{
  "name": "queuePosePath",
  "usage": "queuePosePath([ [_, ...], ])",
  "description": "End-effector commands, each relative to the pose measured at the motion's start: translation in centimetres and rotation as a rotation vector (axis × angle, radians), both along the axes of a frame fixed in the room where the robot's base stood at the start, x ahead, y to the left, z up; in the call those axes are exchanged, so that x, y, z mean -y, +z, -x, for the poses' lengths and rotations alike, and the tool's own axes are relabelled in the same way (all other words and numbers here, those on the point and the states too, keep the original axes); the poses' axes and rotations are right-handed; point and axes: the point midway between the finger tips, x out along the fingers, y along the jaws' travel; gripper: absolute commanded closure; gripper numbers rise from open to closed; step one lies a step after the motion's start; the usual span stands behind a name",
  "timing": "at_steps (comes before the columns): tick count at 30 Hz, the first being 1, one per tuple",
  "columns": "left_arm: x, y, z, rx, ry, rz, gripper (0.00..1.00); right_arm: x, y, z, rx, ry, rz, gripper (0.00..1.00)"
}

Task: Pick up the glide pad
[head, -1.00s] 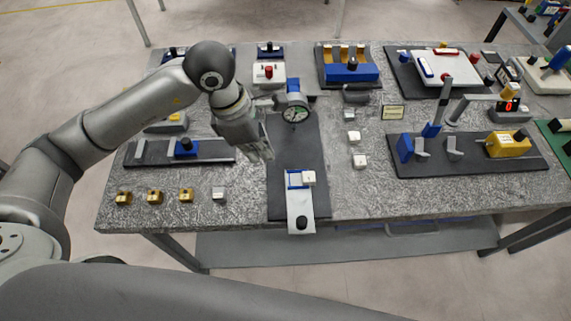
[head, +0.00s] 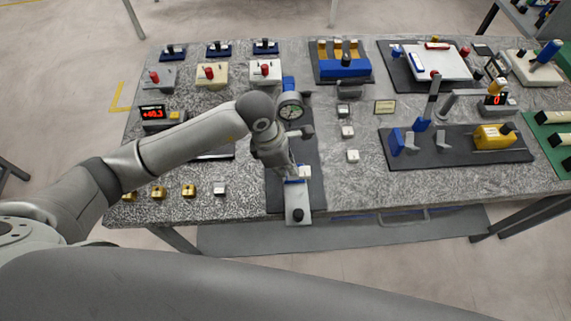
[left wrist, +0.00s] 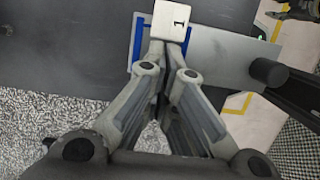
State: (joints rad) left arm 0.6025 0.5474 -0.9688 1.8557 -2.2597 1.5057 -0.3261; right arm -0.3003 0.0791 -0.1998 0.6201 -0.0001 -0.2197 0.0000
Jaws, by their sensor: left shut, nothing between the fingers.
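A small white block (head: 305,172), which I take to be the glide pad, sits by a blue frame on a silver slide plate with a black knob (head: 298,206). In the left wrist view the block (left wrist: 172,19) is marked "1", with the blue frame (left wrist: 136,42) beside and behind it. My left gripper (head: 291,177) points down just beside the block. Its fingertips (left wrist: 168,43) are together and empty, close to the block's near edge; I cannot tell whether they touch it. My right gripper is not in view.
The slide plate lies on a dark mat (head: 280,202) at the table's front edge. A dial gauge (head: 290,111) stands behind my wrist.

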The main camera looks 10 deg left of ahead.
Motion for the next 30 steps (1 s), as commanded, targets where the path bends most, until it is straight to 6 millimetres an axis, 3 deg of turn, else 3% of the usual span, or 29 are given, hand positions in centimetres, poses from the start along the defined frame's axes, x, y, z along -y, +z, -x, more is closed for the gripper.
queuePosePath([
  [9,0.2,-0.1,-0.1,0.0,-0.001,0.001,1.0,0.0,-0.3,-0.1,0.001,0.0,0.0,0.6],
  [18,3.1,-0.2,-0.8,0.0,-0.001,0.001,1.0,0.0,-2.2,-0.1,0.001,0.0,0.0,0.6],
  [30,2.9,-0.1,-0.9,0.0,0.001,-0.001,1.0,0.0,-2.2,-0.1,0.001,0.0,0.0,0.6],
])
